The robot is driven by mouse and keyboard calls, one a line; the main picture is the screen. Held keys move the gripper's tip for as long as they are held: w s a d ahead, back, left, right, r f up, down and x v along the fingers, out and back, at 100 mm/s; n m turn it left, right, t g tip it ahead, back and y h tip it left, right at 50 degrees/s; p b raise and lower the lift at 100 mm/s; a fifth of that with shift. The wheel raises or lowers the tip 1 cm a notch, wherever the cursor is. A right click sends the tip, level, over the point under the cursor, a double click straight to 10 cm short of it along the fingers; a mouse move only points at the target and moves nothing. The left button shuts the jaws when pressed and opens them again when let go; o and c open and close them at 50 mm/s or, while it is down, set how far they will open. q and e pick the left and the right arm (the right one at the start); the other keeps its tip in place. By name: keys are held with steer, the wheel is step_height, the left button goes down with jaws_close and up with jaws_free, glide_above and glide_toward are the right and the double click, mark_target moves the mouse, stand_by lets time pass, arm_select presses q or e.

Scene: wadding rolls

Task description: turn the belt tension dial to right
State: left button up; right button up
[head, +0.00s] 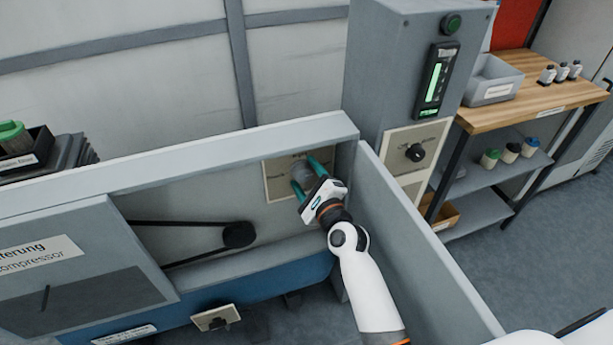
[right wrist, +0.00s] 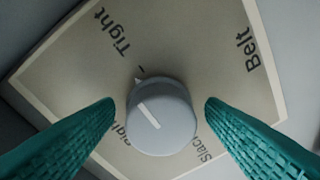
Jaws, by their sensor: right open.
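The belt tension dial (right wrist: 162,120) is a round grey knob with a white line on its face. The line points to the upper left in the right wrist view, roughly toward a small mark on the beige plate (right wrist: 190,45). The plate reads "Tight", "Belt" and a partly hidden "Slack". In the head view the plate (head: 272,186) is on the back wall of the machine recess, and the dial is partly covered. My right gripper (head: 308,178) is open, its green fingers on either side of the dial with a visible gap each side. My left gripper is not in view.
A grey side wall (head: 415,240) stands right of my right arm. A black belt pulley (head: 239,235) is lower left. A grey column has another black knob (head: 415,153) and a green-lit gauge (head: 435,82). A wooden table (head: 520,95) stands at the right.

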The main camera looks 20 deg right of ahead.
steer(key=c, duration=1)
steer(key=shift+o, duration=0.2)
steer(key=n+p, duration=0.3)
steer(key=shift+r+n, duration=0.25)
steer(key=shift+n, duration=0.15)
steer(key=n+p, duration=0.4)
steer(key=n, duration=0.1)
steer(key=shift+r+g+h+p, duration=0.1)
steer(key=shift+g+h+p, duration=0.2)
steer(key=shift+h, duration=0.1)
steer(key=n+p, duration=0.2)
steer(key=n, duration=0.2)
steer(key=shift+a+h+p, duration=0.15)
steer(key=shift+h+p, duration=0.15)
steer(key=shift+p, duration=0.05)
steer(key=shift+n+h+p, duration=0.3)
steer(key=shift+n+p, duration=0.5)
steer(key=shift+n, duration=1)
